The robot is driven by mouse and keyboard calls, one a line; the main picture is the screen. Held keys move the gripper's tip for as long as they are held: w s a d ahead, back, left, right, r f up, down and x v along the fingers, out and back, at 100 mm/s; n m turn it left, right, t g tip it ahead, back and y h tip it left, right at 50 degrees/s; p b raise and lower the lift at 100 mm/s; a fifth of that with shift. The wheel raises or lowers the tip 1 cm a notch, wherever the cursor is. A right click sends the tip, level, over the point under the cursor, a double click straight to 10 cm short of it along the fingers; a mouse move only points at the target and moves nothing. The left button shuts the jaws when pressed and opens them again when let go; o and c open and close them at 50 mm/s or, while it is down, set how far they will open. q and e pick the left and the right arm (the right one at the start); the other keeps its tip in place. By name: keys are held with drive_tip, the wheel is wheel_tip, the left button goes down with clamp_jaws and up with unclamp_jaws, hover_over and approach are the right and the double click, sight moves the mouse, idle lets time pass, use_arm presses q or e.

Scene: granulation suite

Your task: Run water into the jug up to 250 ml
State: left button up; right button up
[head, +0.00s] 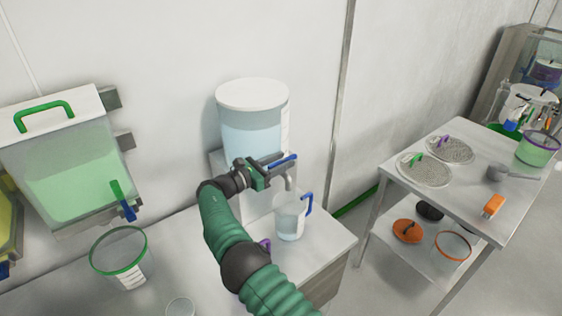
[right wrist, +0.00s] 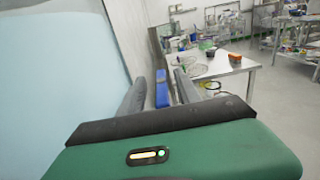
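The water tank (head: 252,138), clear with a white lid and pale blue water, stands against the wall above the counter; its side also fills the left of the right wrist view (right wrist: 50,80). The clear jug (head: 289,222) with a blue handle stands upright under the tank's spout (head: 289,183). Pale blue shows in its lower part; I cannot read its level. My right gripper (head: 275,162) is at the tap's blue lever (head: 284,160). In the right wrist view its fingers (right wrist: 160,92) are apart, with the blue lever (right wrist: 162,88) between them and gaps beside it. My left gripper is out of view.
A green-liquid bin (head: 75,170) hangs at left above a green-rimmed container (head: 120,262). A purple handle (head: 266,243) shows beside my right arm, its vessel mostly hidden. A steel table (head: 465,195) with sieves stands at right, past a floor gap.

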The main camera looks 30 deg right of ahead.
drive_tip(key=a+b, duration=0.2)
drive_tip(key=a, duration=1)
drive_tip(key=shift+s, duration=0.3)
drive_tip(key=shift+f, duration=0.1)
drive_tip(key=shift+f, duration=0.1)
